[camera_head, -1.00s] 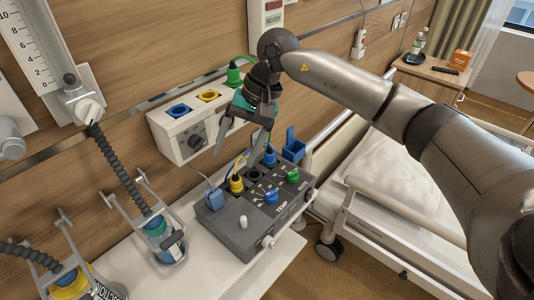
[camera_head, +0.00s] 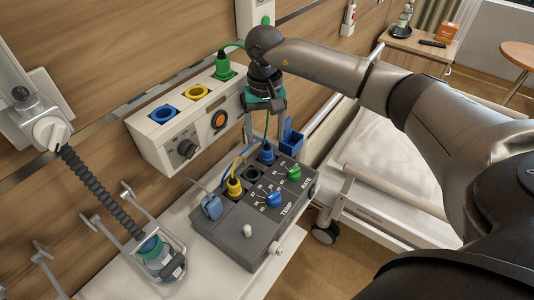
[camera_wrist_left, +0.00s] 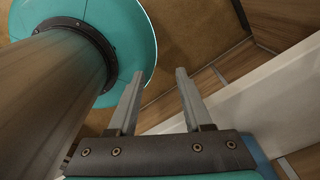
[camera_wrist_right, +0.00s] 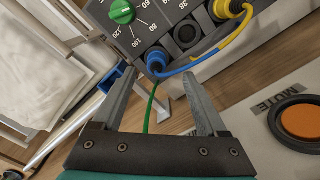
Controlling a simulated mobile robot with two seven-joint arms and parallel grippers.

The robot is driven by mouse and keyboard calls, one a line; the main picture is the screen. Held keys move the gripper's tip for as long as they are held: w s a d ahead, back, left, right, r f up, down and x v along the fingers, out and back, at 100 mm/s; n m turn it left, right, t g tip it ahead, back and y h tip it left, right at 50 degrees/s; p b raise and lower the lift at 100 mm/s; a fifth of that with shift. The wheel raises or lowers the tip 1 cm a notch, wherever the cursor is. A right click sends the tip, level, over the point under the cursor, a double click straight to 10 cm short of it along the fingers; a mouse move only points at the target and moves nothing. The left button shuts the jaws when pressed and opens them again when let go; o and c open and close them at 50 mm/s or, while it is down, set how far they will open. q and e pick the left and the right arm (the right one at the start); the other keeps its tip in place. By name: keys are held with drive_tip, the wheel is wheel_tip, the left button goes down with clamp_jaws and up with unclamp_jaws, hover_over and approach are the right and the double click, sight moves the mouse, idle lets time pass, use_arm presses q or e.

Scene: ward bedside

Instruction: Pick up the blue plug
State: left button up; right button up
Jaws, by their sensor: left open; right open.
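The blue plug (camera_head: 267,153) sits upright in the back of the grey console (camera_head: 232,250), with a blue cable curving from it. My right gripper (camera_head: 264,136) is open, pointing down just above the blue plug. In the right wrist view the blue plug (camera_wrist_right: 156,58) lies between and just beyond the two open fingertips (camera_wrist_right: 157,82), with nothing held. A yellow plug (camera_head: 234,187) stands in the console nearer the front. My left gripper (camera_wrist_left: 160,75) is open and empty over the floor in the left wrist view; it is not in the head view.
A wall panel (camera_head: 152,143) with blue and yellow sockets and a green plug (camera_head: 223,66) stands behind the console. A blue open-topped holder (camera_head: 291,138) is close right of the blue plug. The bed (camera_head: 385,160) lies right; a suction jar (camera_head: 158,257) hangs left.

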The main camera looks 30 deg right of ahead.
sight(267, 148)
drive_tip(key=shift+f, duration=0.65)
drive_tip(key=f, duration=0.3)
drive_tip(key=shift+d+f, duration=0.3)
drive_tip(key=shift+f, duration=0.35)
use_arm(q)
drive_tip(key=shift+w+d+r, duration=0.1)
drive_tip(key=shift+w+d, duration=0.05)
drive_tip(key=shift+w, duration=0.7)
drive_tip(key=shift+s, duration=0.1)
use_arm(e)
drive_tip(key=shift+c, duration=0.8)
use_arm(q)
drive_tip(key=shift+s, duration=0.15)
use_arm(e)
clamp_jaws()
